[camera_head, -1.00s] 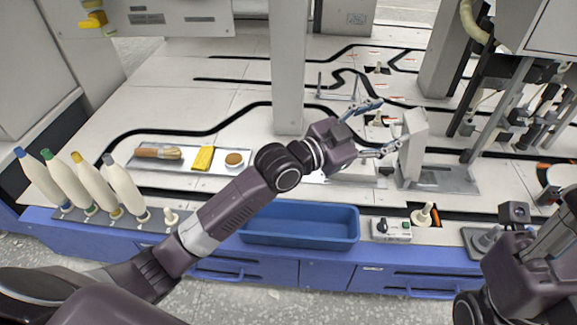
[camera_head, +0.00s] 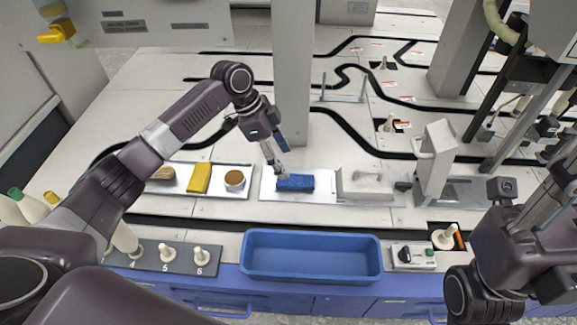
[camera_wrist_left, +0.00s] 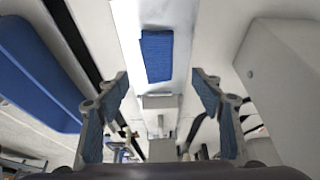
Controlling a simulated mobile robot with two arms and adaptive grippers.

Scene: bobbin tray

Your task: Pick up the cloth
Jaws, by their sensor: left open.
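The cloth (camera_head: 295,182) is blue and looks folded into a small rectangle. It lies flat on a light metal plate (camera_head: 268,188) in the middle of the work surface. My left gripper (camera_head: 279,152) is open and empty, above and just behind the left part of the cloth. In the left wrist view the cloth (camera_wrist_left: 157,55) lies beyond the spread fingertips of the left gripper (camera_wrist_left: 159,84), which stand apart from it. My right arm is at the right edge, and its gripper is not clearly visible.
A white tray (camera_head: 220,190) holding a yellow item (camera_head: 199,178), a brush (camera_head: 162,173) and a round brown-topped item (camera_head: 235,180) lies left. A blue bin (camera_head: 312,278) stands in front. A grey pillar (camera_head: 292,75) rises behind; a white upright block (camera_head: 436,160) stands right.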

